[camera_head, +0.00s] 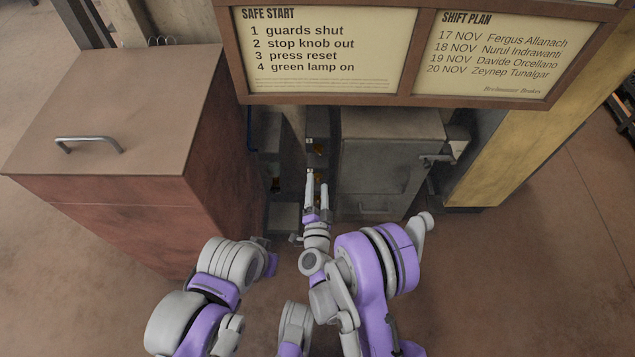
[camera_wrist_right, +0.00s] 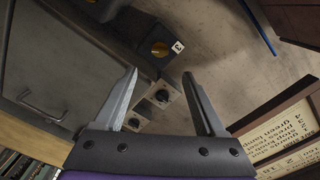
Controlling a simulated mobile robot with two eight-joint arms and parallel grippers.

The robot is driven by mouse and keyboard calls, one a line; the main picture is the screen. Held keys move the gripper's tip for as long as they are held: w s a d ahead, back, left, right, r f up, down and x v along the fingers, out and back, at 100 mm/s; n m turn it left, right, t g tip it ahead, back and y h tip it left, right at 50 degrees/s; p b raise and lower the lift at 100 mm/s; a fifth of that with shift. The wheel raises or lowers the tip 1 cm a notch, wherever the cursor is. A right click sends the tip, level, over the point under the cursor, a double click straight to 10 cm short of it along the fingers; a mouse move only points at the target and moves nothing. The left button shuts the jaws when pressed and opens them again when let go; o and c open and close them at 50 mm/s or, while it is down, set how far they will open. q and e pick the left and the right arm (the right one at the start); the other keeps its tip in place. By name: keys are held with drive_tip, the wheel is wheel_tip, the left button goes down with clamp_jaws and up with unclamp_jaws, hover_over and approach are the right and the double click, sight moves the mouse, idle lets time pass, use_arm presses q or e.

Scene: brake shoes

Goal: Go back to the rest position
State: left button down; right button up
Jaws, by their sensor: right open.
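My right gripper (camera_head: 317,185) reaches away from me in the head view, in the gap between the red-brown cabinet and the grey cabinet. In the right wrist view its two fingers (camera_wrist_right: 161,74) are spread, and I see nothing gripped. A dark knob on a grey box (camera_wrist_right: 162,96) shows between the fingers, and another (camera_wrist_right: 135,121) is partly behind the left finger. My left arm is folded low in the head view; its gripper jaws do not show.
The red-brown cabinet (camera_head: 120,100) with a handle stands left. The grey cabinet (camera_head: 385,150) stands close right of my right gripper. A framed notice board (camera_head: 430,101) hangs above, and a yellow post (camera_head: 510,140) is at right. Floor (camera_head: 540,270) at the lower right is clear.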

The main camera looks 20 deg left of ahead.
idle(0.3)
drive_tip(key=s+d+r+n+g+y, duration=0.1)
drive_tip(key=d+r+n+g, duration=0.55)
drive_tip(key=d+r, duration=0.55)
drive_tip(key=s+d+f+n+g+h, duration=0.1)
drive_tip(key=s+d+g+h, duration=0.5)
drive_tip(key=s+d, duration=1.6)
use_arm(q)
wheel_tip(320, 180, up, 26)
drive_tip(key=w+t+p, duration=0.1)
drive_tip(key=p, duration=2.2)
use_arm(e)
wheel_tip(320, 180, up, 26)
drive_tip(key=s+a, duration=0.1)
drive_tip(key=shift+s+a, duration=0.2)
drive_tip(key=shift+a, duration=0.15)
drive_tip(key=shift+f+t, duration=0.1)
drive_tip(key=shift+t, duration=0.15)
